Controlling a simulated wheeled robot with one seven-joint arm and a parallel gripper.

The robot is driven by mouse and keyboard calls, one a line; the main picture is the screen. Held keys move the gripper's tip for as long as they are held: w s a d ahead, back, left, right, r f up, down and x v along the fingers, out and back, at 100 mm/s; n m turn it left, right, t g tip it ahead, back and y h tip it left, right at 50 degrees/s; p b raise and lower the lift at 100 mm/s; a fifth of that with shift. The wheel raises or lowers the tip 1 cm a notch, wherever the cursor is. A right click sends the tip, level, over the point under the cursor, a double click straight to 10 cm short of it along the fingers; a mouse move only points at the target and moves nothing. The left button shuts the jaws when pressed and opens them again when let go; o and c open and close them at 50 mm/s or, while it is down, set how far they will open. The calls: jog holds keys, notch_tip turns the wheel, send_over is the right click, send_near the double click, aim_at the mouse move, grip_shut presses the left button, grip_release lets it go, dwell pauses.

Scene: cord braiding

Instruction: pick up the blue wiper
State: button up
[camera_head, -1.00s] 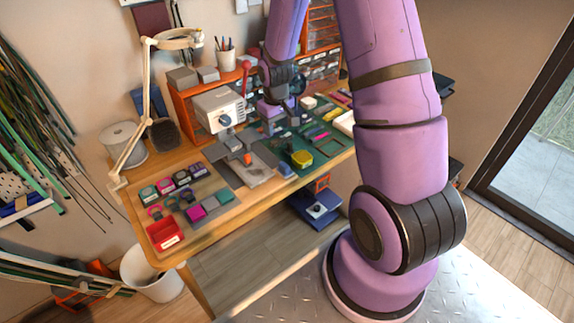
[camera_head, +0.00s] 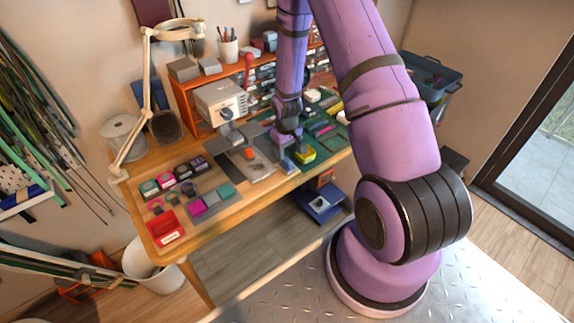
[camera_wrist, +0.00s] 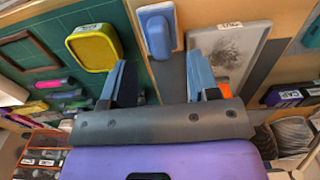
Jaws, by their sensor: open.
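The blue wiper (camera_wrist: 157,30) lies on the bench in the wrist view, a small rounded blue block with a paler blue border. It also shows in the head view (camera_head: 288,166), at the bench's front edge between the grey plate and the yellow case. My gripper (camera_wrist: 157,60) is open, its two blue-grey fingers apart and nothing between them. In the wrist view the wiper lies beyond the fingertips, roughly in line with the gap. In the head view my gripper (camera_head: 291,141) is just behind the wiper; its fingertips are hard to make out.
A yellow case (camera_wrist: 94,47) sits on the green mat (camera_wrist: 45,45) left of the wiper in the wrist view. A grey plate (camera_wrist: 228,52) lies on its right. A white machine (camera_head: 220,102) stands behind. Colored blocks and a red tray (camera_head: 165,229) occupy the bench's left.

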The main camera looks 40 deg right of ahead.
aim_at(287, 159)
jog(key=shift+f, duration=2.5)
jog(key=c, duration=1)
jog(key=shift+r, duration=0.15)
jog(key=shift+r, duration=0.55)
notch_tip(287, 159, up, 2)
jog(key=s+a, duration=0.3)
jog(key=s, duration=0.4)
jog(key=s+a+r, duration=0.1)
jog(key=s+a, duration=0.2)
jog(key=s, duration=0.5)
jog(key=shift+r, duration=0.3)
